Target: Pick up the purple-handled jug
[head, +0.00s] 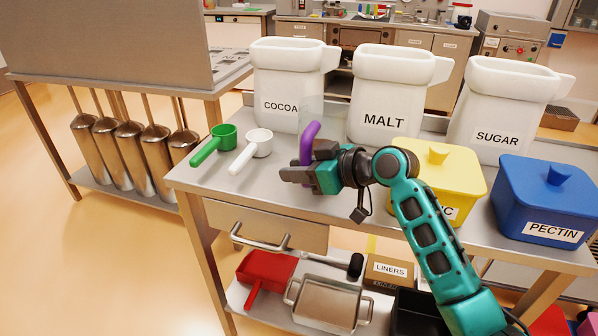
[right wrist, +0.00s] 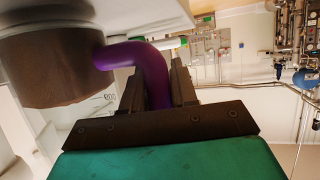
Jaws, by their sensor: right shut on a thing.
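The purple-handled jug has a clear, see-through body (head: 322,112) in front of the COCOA and MALT bins, and a curved purple handle (head: 308,138). My right gripper (head: 296,176) is at the handle, with its jaws shut on it. The gripper hides the lower part of the handle in the head view. I cannot tell whether the jug's base touches the table. My left gripper is not in view.
A green scoop (head: 222,137) and a white scoop (head: 258,143) lie left of the jug on the steel table (head: 225,185). White COCOA (head: 288,80), MALT (head: 385,95) and SUGAR (head: 500,105) bins stand behind. A yellow tub (head: 460,175) and blue PECTIN tub (head: 550,195) stand right.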

